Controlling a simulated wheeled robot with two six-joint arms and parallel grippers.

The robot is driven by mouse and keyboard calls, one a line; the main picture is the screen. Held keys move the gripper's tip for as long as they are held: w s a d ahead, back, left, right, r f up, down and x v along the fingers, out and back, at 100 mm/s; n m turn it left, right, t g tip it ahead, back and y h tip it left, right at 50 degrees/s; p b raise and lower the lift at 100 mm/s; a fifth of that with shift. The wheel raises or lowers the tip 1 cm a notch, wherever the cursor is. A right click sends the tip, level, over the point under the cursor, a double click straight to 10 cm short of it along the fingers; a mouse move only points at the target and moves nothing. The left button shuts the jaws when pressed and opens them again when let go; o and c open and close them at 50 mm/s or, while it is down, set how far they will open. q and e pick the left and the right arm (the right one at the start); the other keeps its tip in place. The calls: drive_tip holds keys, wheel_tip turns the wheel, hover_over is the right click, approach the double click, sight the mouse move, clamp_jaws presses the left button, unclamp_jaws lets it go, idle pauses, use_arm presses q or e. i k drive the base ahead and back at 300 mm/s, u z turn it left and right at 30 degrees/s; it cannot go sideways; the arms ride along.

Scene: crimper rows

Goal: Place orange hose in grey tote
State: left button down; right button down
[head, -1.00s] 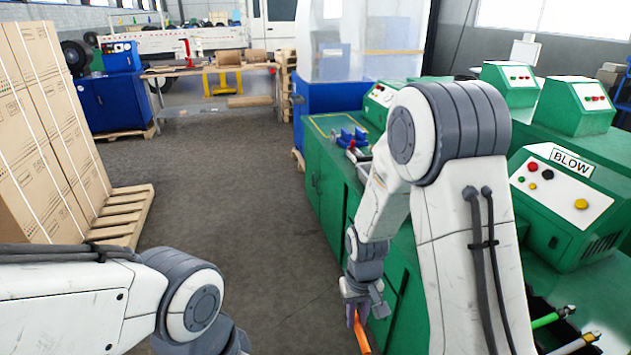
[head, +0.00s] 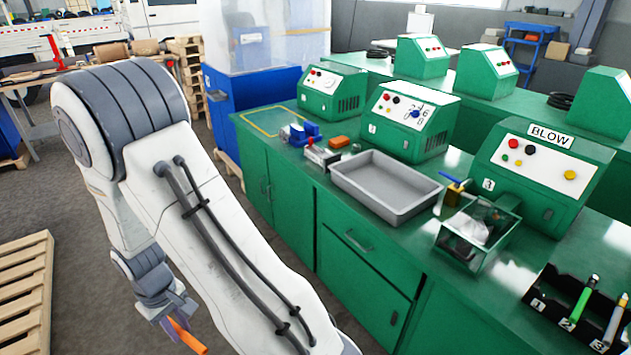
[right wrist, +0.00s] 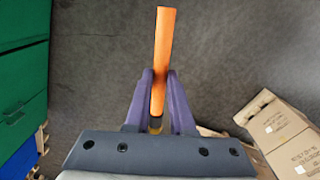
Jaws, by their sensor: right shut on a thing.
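The orange hose (head: 187,337) is in my right gripper (head: 172,316), low at the left of the head view and over the floor. In the right wrist view the orange hose (right wrist: 163,60) sticks out from between the two fingers of the right gripper (right wrist: 160,95), which are shut on it. The grey tote (head: 385,184) is a shallow tray on the green bench, right of my right arm in the head view. It looks empty. The hose is well apart from it. My left gripper is not in view.
The green bench (head: 300,222) carries control boxes, one marked BLOW (head: 540,165). A clear box (head: 478,235) stands right of the tote. A black rack (head: 570,318) holds a green and a white hose. Blue and orange items (head: 300,133) lie behind the tote. Cartons (right wrist: 285,135) show in the wrist view.

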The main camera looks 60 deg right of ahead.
sight(381, 191)
drive_tip(key=z, duration=0.3)
drive_tip(key=i, duration=1.15)
drive_tip(key=z, duration=0.7)
